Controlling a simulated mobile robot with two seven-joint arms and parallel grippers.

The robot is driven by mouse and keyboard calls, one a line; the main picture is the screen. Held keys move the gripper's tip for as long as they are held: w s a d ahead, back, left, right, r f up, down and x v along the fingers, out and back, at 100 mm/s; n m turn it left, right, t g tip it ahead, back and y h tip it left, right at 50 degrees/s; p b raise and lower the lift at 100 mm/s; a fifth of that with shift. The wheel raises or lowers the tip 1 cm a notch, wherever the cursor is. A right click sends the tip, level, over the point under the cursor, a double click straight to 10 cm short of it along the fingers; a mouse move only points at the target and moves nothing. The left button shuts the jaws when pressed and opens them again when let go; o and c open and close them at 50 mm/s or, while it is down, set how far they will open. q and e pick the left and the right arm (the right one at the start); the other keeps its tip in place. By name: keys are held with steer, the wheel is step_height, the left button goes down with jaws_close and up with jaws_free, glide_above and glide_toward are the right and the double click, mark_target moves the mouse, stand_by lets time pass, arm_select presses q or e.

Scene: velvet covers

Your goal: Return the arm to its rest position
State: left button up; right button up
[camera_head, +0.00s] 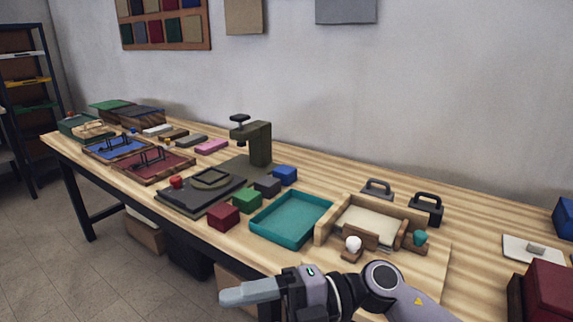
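My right arm comes in at the bottom right. Its gripper (225,297) points left, in front of the table's front edge as seen here. The fingers show as one light grey shape, and I cannot tell whether there is a gap between them. No object shows at the fingertips. My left arm and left gripper are out of view. The long wooden table (333,185) runs across the picture behind my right arm.
On the table near the arm are a teal tray (268,236), a wooden tray (321,232), a dark red block (223,216) and a green block (247,200). A dark press (259,146) stands behind them. A red box (545,290) is at the right. Boxes lie under the table.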

steer(key=w+d+f+m+t+h+p, duration=0.1)
steer(key=w+d+f+m+t+h, duration=0.2)
steer(key=d+m+t, duration=0.6)
steer(key=w+d+f+m+t+h+p, duration=0.2)
steer(key=w+d+f+m+t, duration=0.1)
steer(key=m+t, duration=1.1)
steer(key=s+d+f+m+g+h, duration=0.4)
steer(key=s+d+f+m+h, duration=0.1)
steer(key=f, duration=0.5)
steer(key=s+d+f+m+g+h+p, duration=0.1)
steer(key=s+d+f+m+g+h, duration=0.3)
steer(key=s+d+f, duration=0.4)
step_height(320, 180, down, 2)
steer(key=shift+s+d+f+m+h, duration=0.25)
steer(key=shift+s+m+h, duration=0.35)
steer(key=shift+s+m, duration=0.1)
